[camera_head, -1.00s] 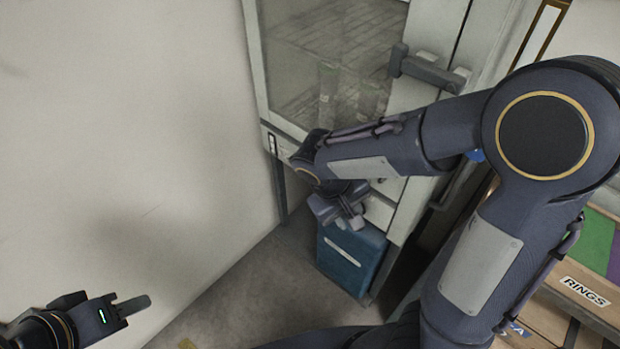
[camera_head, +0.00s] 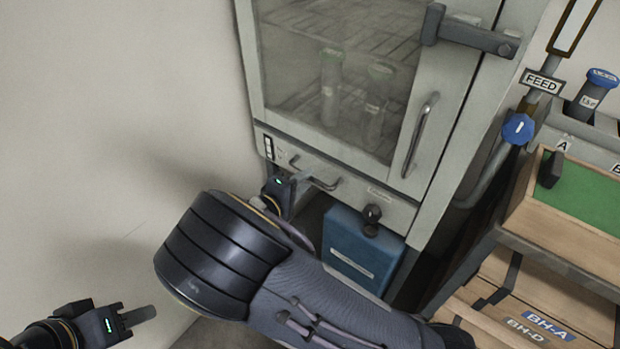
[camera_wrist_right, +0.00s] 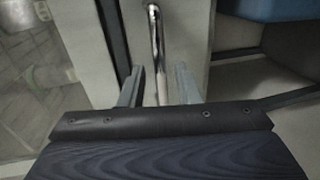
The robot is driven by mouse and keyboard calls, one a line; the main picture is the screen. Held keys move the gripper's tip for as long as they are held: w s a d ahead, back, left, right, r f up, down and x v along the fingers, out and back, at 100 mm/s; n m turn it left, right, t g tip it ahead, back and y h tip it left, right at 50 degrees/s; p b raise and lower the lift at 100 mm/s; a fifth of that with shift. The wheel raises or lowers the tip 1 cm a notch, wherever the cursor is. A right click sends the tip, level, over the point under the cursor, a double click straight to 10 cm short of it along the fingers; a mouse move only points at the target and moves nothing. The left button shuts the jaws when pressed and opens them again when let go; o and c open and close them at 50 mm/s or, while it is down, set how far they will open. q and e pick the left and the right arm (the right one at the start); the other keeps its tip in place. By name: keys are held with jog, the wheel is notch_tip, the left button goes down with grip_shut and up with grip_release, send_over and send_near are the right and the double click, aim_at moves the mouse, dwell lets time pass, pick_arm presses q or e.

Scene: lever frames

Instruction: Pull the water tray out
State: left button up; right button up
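The water tray appears as a pale, shallow drawer front (camera_head: 350,191) below the glass door of a cabinet. It carries a small label too blurred to read, and its face looks flush with the cabinet. A curved metal handle (camera_head: 325,184) is on its left part. My right gripper (camera_head: 301,179) is at the handle's left end, partly hidden by my own arm. In the right wrist view the metal handle bar (camera_wrist_right: 156,35) runs between the two fingers, with gaps visible beside it. My left gripper (camera_head: 140,316) is low at the left, away from the cabinet; its finger opening is not clear.
A blue box (camera_head: 352,262) stands under the drawer, with a dark knob (camera_head: 371,214) above it. The glass door (camera_head: 340,75) has its own handle (camera_head: 420,135). Wooden shelving (camera_head: 560,240) stands at the right, the wall (camera_head: 110,120) at the left.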

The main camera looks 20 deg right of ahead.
jog(key=shift+x, duration=1.45)
grip_shut()
